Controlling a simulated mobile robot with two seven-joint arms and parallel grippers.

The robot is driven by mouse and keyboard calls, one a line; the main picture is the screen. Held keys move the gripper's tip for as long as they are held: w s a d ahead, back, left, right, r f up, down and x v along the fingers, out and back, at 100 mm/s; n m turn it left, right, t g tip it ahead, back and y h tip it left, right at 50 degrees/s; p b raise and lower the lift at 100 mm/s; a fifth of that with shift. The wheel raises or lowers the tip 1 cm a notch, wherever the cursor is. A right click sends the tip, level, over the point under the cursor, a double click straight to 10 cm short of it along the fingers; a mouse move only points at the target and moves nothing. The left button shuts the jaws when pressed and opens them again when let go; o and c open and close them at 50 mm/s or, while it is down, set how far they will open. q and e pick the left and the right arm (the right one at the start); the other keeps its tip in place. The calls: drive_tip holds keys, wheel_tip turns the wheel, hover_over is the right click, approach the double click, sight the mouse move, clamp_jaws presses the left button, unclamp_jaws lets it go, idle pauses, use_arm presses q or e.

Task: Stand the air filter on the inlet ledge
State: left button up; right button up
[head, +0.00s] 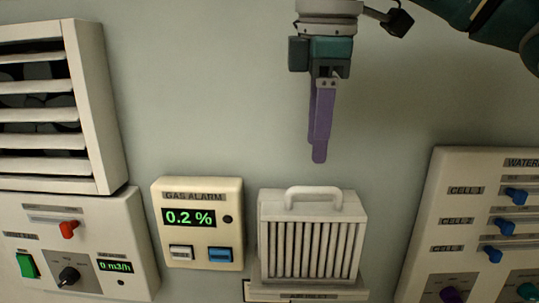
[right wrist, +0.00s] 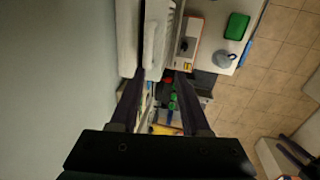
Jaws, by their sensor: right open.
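The air filter (head: 313,240), a pale pleated panel with a loop handle (head: 314,193) on top, stands upright on the inlet ledge (head: 306,294) at the wall. Its lower edge meets the ledge, whose label is partly covered. My right gripper (head: 319,158) has purple fingers pointing down; it is open and empty, above the handle and apart from it. In the right wrist view, a pale bar that looks like the handle (right wrist: 150,45) lies beyond the fingertips (right wrist: 160,72), nearer the left finger.
A gas alarm (head: 200,222) reading 0.2 % is on the wall left of the filter. A louvred vent (head: 100,110) and fan panel (head: 130,235) are further left. A cell watering panel (head: 430,220) is on the right. The wall around the gripper is bare.

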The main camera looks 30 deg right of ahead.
drive_tip(key=s+a+f+m+y, duration=0.1)
drive_tip(key=s+a+f, duration=0.5)
drive_tip(key=f, duration=0.2)
drive_tip(key=s+a+f+m+y, duration=0.1)
drive_tip(key=s+a+f+y, duration=0.1)
drive_tip(key=s+a+f, duration=0.45)
drive_tip(key=s+d+f+m+t+h, duration=0.1)
drive_tip(key=s+d+f+m, duration=0.1)
drive_tip(key=s+m, duration=0.2)
drive_tip(key=s+d+f+m, duration=0.2)
drive_tip(key=s+d+m, duration=0.1)
drive_tip(key=s, duration=0.4)
drive_tip(key=shift+s+d+m+t+h, duration=0.2)
drive_tip(key=shift+m+t+h, duration=0.2)
drive_tip(key=shift+m, duration=0.1)
drive_tip(key=shift+r, duration=0.15)
wheel_tip(320, 180, up, 8)
drive_tip(key=p, duration=0.8)
drive_tip(key=shift+f, duration=0.2)
